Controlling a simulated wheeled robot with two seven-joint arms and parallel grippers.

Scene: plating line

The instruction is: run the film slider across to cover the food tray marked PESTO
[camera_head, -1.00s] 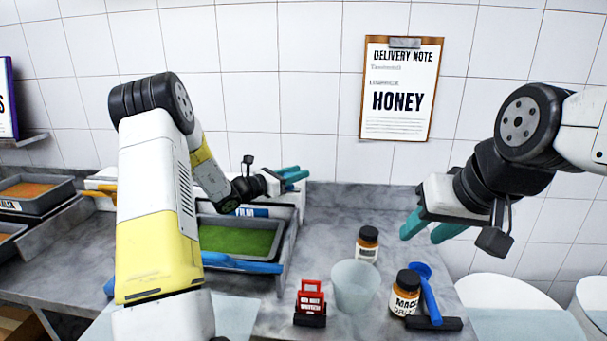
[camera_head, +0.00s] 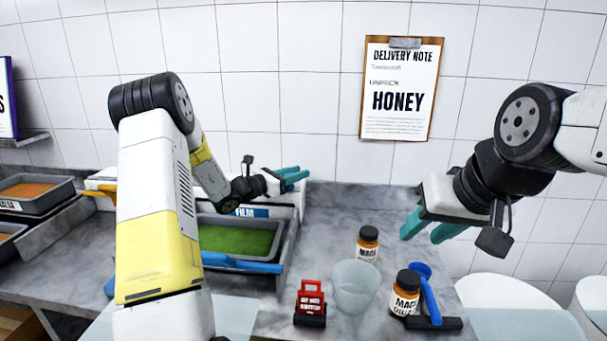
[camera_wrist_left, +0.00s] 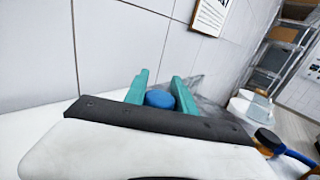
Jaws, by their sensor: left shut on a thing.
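A grey tray of green food (camera_head: 240,238) stands left of centre in the head view, partly behind my left arm; no PESTO mark is visible and its surface looks uncovered. A white box marked FILM (camera_head: 252,212) is at its back edge. My left gripper (camera_head: 291,176) is above the right end of that box, shut on a round blue knob (camera_wrist_left: 160,99), seen between its teal fingers in the left wrist view. I take the knob for the film slider's; the rest of the slider is hidden. My right gripper (camera_head: 429,230) is open and empty, over the right of the counter.
A blue bar (camera_head: 240,264) lies along the tray's front. A red stamp-like block (camera_head: 310,304), a clear cup (camera_head: 355,287), two brown jars (camera_head: 405,294) (camera_head: 367,244) and a blue-handled tool (camera_head: 428,295) stand at right. A tray of orange food (camera_head: 36,191) is at far left.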

